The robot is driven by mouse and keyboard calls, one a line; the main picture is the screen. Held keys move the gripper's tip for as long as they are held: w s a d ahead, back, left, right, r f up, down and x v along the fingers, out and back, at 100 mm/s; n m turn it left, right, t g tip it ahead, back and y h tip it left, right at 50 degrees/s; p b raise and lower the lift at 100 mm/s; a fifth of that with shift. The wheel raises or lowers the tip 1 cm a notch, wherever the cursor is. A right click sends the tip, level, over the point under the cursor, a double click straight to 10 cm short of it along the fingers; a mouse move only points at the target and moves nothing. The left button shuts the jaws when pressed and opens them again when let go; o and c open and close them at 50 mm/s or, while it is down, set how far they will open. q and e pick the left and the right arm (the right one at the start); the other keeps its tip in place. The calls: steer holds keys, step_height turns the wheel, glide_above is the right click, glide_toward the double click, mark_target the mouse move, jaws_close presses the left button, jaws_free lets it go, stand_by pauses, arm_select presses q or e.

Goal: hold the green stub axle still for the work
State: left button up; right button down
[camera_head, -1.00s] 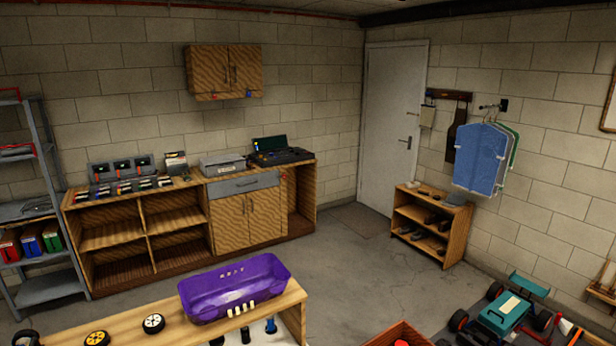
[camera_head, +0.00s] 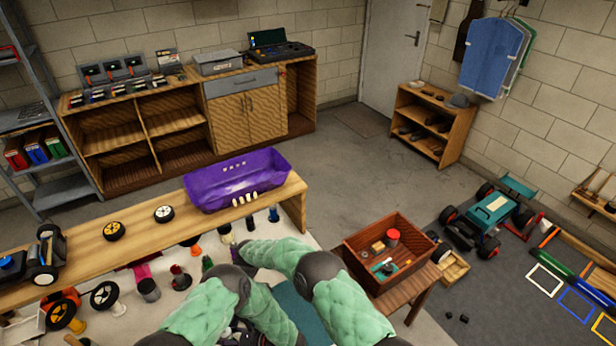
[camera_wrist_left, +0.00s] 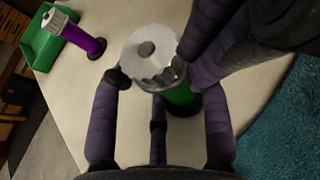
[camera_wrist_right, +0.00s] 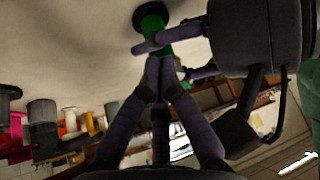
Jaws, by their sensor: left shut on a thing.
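The green stub axle (camera_wrist_left: 180,96) stands upright on the pale work surface, with a toothed silver disc (camera_wrist_left: 148,52) and grey centre stub at its top. My left gripper (camera_wrist_left: 157,84) is shut around it just below the disc. In the right wrist view the green axle (camera_wrist_right: 153,24) shows at the top, with left-gripper fingers beside it. My right gripper (camera_wrist_right: 158,64) has its fingers together, with nothing visible between them, close to the axle. In the head view my right gripper (camera_head: 238,256) is partly visible; my arms hide the axle and left gripper.
A purple stub (camera_wrist_left: 80,34) stands by a green tray (camera_wrist_left: 40,45). In the head view, a purple bin (camera_head: 235,182) sits on a wooden shelf (camera_head: 140,235) behind several coloured stubs and wheels. A wooden crate (camera_head: 408,266) stands right of my arms; a teal cloth (camera_wrist_left: 285,115) lies nearby.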

steer(key=shift+s+f, duration=0.1)
steer(key=shift+s, duration=0.55)
steer(key=shift+d, duration=0.15)
step_height(320, 180, up, 6)
steer(key=w, duration=0.1)
steer(key=shift+w+d+r, duration=0.25)
steer(key=shift+w, duration=0.05)
stand_by(0.5)
steer(key=shift+w+f, duration=0.1)
step_height(320, 180, down, 6)
steer(key=a, duration=0.2)
steer(key=shift+w+a, duration=0.25)
steer(key=shift+w, duration=0.15)
stand_by(0.7)
steer(key=shift+f, duration=0.1)
